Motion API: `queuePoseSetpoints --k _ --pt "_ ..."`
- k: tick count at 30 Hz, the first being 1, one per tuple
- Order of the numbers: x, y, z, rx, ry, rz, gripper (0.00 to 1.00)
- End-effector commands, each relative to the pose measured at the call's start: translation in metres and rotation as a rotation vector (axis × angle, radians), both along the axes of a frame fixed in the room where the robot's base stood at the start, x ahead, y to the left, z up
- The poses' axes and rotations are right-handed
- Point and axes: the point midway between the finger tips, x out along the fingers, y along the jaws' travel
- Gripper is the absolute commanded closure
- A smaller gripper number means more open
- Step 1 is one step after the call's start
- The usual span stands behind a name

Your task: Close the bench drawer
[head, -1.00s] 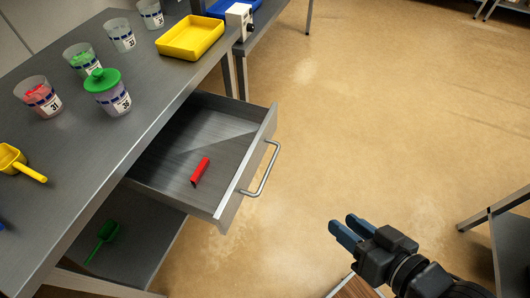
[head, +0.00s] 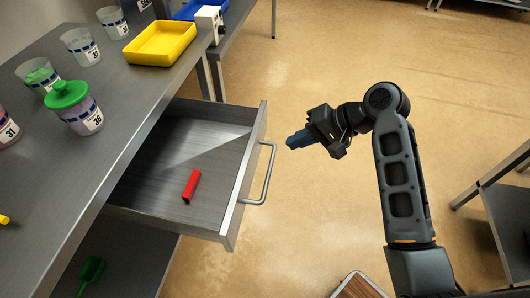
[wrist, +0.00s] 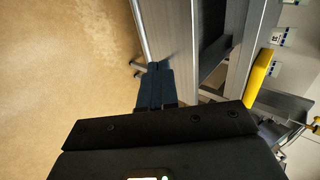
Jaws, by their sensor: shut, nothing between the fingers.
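The bench drawer (head: 180,168) is pulled well out from under the grey bench, with a red object (head: 191,185) lying inside. Its front carries a metal bar handle (head: 268,172). My gripper (head: 291,143) is shut and empty, just to the right of the handle in the head view, with a small gap apparent between them. In the wrist view my gripper (wrist: 154,84) points toward the drawer front (wrist: 176,35), with the handle (wrist: 139,35) beside the fingertips. Whether they touch is unclear.
The bench top (head: 130,118) holds several cups, one with a green lid (head: 70,100), and a yellow tray (head: 160,42). A green scoop (head: 91,270) lies on the lower shelf. Another table (head: 505,200) stands at right. Open floor lies between.

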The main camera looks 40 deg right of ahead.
Motion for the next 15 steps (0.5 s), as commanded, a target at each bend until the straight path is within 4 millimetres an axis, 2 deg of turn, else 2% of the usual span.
queuePoseSetpoints --k 5,15 --pt "0.006 0.002 -0.004 0.012 0.007 0.008 1.00" --pt "0.039 0.027 -0.042 0.010 0.006 0.008 1.00"
